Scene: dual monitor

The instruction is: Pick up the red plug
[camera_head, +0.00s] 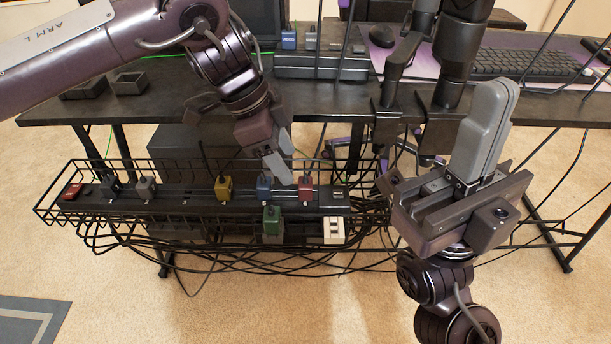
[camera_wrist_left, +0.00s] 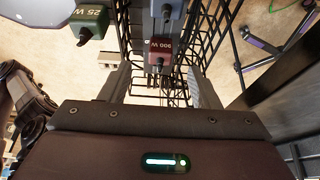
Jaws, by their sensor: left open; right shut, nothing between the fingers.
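The red plug (camera_head: 305,188) stands in the right part of a black power strip (camera_head: 330,199) in the wire tray under the desk. In the left wrist view the red plug (camera_wrist_left: 159,50) carries a "900 W" label and lies centred beyond the gap between my fingertips. My left gripper (camera_head: 278,155) is open, pointing down, just above and left of the red plug in the head view. The left gripper (camera_wrist_left: 158,82) holds nothing. My right gripper (camera_head: 486,130) is shut and empty, raised at the right, away from the tray.
A blue plug (camera_head: 264,187) is beside the red one, with a green plug (camera_head: 271,221) below. A yellow plug (camera_head: 224,187) and darker plugs sit further left. The wire tray (camera_head: 60,207) has raised mesh sides and hanging cables. The desk edge (camera_head: 330,112) is above.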

